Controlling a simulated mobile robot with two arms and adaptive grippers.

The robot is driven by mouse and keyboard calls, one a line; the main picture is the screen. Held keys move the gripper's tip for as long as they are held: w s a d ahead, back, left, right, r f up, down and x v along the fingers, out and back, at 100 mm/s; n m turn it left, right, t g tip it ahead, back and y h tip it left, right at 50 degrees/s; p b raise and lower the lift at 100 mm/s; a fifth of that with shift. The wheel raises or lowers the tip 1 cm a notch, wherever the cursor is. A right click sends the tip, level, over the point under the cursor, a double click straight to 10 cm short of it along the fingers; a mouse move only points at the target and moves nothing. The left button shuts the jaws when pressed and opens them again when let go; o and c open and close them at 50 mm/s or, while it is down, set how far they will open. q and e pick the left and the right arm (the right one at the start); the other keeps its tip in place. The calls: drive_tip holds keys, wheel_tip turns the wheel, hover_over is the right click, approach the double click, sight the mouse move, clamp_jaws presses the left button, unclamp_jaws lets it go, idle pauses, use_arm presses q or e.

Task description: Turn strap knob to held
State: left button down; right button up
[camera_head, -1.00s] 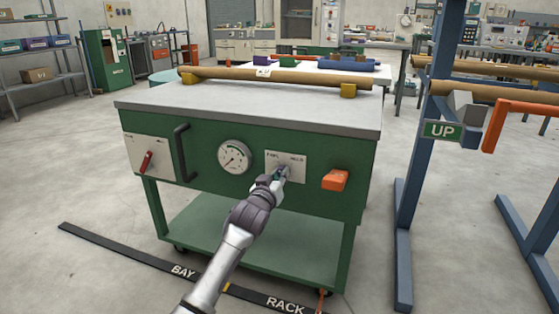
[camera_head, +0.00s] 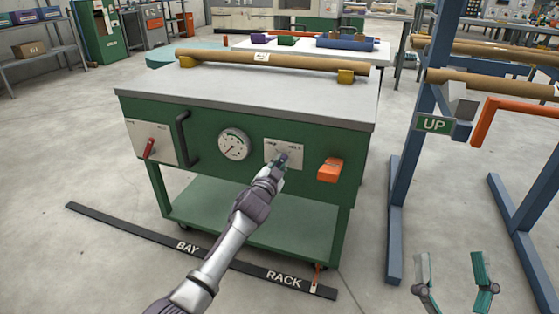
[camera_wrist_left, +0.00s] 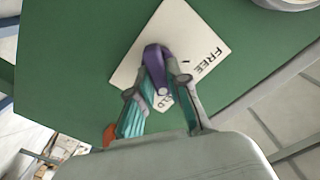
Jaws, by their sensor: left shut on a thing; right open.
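The strap knob (camera_wrist_left: 155,62) is a purple lever on a white plate (camera_head: 270,149) on the green cart's front. The plate carries FREE and HELD labels; HELD is partly hidden by my fingers. My left gripper (camera_head: 281,162) is at the knob. In the left wrist view its teal-padded fingers (camera_wrist_left: 160,88) are shut around the knob, one on each side. One end of the knob lies near the HELD letters, but I cannot tell which end is its pointer. My right gripper (camera_head: 453,268) is open and empty at the lower right, away from the cart.
The green cart (camera_head: 240,184) also has a red lever (camera_head: 149,148), a black handle (camera_head: 183,146), a round gauge (camera_head: 234,145) and an orange block (camera_head: 330,170). A brown roll (camera_head: 270,62) lies on top. A blue rack (camera_head: 396,230) with an UP sign (camera_head: 435,124) stands at right.

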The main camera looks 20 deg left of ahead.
use_arm(q)
drive_tip(key=shift+m, duration=0.6)
use_arm(e)
drive_tip(key=shift+w+f+g, duration=0.45)
drive_tip(key=shift+f+g, duration=0.15)
drive_tip(key=shift+f, duration=0.1)
use_arm(q)
drive_tip(key=c, duration=1.1)
unclamp_jaws()
drive_tip(key=s, duration=1.2)
drive_tip(key=shift+a, duration=0.15)
